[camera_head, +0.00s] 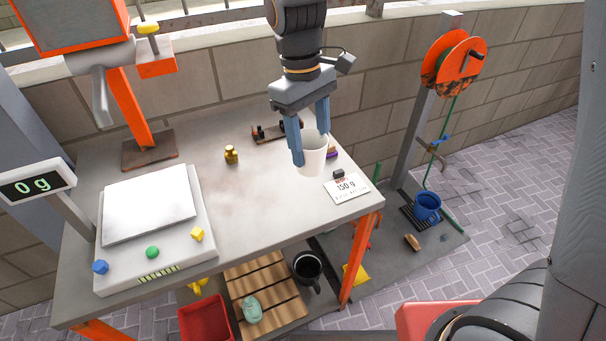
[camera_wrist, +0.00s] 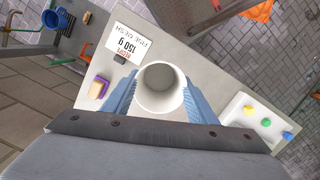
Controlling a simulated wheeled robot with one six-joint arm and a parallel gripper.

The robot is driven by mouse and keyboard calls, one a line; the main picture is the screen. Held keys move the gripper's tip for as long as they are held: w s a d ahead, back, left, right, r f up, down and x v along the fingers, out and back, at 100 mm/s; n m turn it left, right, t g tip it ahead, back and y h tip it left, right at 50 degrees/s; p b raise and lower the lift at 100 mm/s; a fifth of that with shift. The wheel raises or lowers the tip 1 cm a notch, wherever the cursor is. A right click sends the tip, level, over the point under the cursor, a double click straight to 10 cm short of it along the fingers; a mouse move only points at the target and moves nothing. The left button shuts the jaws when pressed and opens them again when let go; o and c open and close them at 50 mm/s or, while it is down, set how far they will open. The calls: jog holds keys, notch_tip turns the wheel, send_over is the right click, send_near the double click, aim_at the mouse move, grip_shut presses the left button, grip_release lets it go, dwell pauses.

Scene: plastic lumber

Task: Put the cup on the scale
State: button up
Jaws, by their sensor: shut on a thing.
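A white cup (camera_head: 312,158) is upright between the blue fingers of my gripper (camera_head: 309,142), near the right end of the table. My gripper is shut on the cup; the wrist view shows its open, empty top (camera_wrist: 160,88) with a finger on each side. I cannot tell for sure whether its base is clear of the table. The scale (camera_head: 150,205) stands at the left end of the table, with a bare white plate and a display (camera_head: 37,184) that reads 0 g. In the wrist view, a corner of the scale (camera_wrist: 243,108) shows at the right.
A card marked 150 g (camera_head: 346,187) lies right of the cup. A small brass weight (camera_head: 231,154) and a dark wooden piece (camera_head: 275,133) stand behind. An orange press (camera_head: 130,105) rises behind the scale. The tabletop between cup and scale (camera_head: 255,195) is mostly clear.

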notch_tip(320, 180, down, 10)
jog(key=shift+r+p, duration=0.1)
jog(key=shift+p, duration=0.95)
jog(key=o, duration=1)
